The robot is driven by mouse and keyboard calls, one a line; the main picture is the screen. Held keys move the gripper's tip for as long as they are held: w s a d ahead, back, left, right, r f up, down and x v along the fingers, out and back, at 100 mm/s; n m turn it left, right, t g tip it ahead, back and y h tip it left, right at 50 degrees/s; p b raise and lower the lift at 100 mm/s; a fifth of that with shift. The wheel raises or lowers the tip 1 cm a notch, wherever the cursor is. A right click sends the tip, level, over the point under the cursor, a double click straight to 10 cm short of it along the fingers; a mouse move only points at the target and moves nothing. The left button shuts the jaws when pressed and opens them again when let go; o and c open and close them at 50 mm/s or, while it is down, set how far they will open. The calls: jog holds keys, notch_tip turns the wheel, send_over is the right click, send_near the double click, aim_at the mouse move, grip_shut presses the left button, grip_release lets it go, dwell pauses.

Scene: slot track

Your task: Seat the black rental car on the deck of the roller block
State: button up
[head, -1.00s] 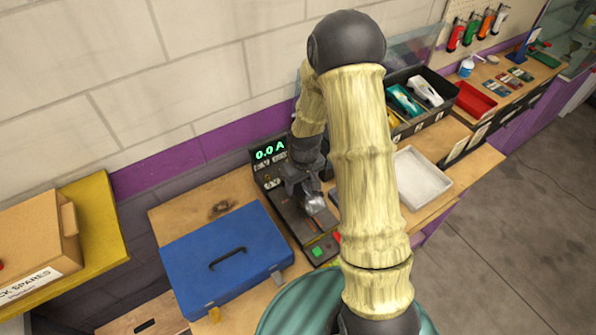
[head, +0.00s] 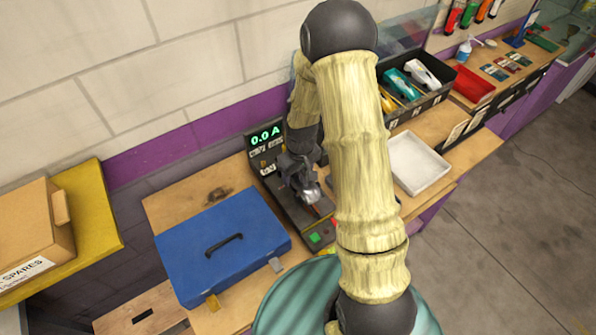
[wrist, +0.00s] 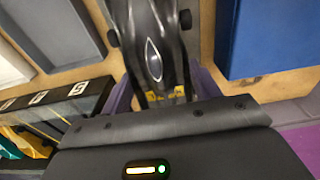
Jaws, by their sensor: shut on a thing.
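The black car (wrist: 152,45) fills the upper middle of the wrist view, seen from close above, with dark wheels at its sides and small yellow marks at its near end. My gripper (wrist: 160,90) is shut on it. In the head view my gripper (head: 304,185) is over the roller block (head: 290,212), a dark unit with a lit "0.0 A" display at its back and a green button at its front. A shiny bit of the car (head: 311,195) shows under the jaws. My gripper and arm hide part of the deck; I cannot tell whether the car touches it.
A blue case (head: 215,262) stands close left of the block. A white tray (head: 418,165) lies to the right, with a black bin (head: 432,97) of cars behind it. A red tray (head: 470,84) and a cardboard box (head: 30,235) are farther off.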

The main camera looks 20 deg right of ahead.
jog(key=shift+f+b, duration=1.65)
jog(key=shift+f, duration=0.75)
jog(key=shift+f+b, duration=0.45)
jog(key=shift+f, duration=0.1)
jog(key=o, duration=1.2)
jog(key=shift+r, duration=0.15)
jog(key=shift+r+p, duration=3.65)
jog(key=shift+r, duration=1.25)
jog(key=shift+s, duration=0.1)
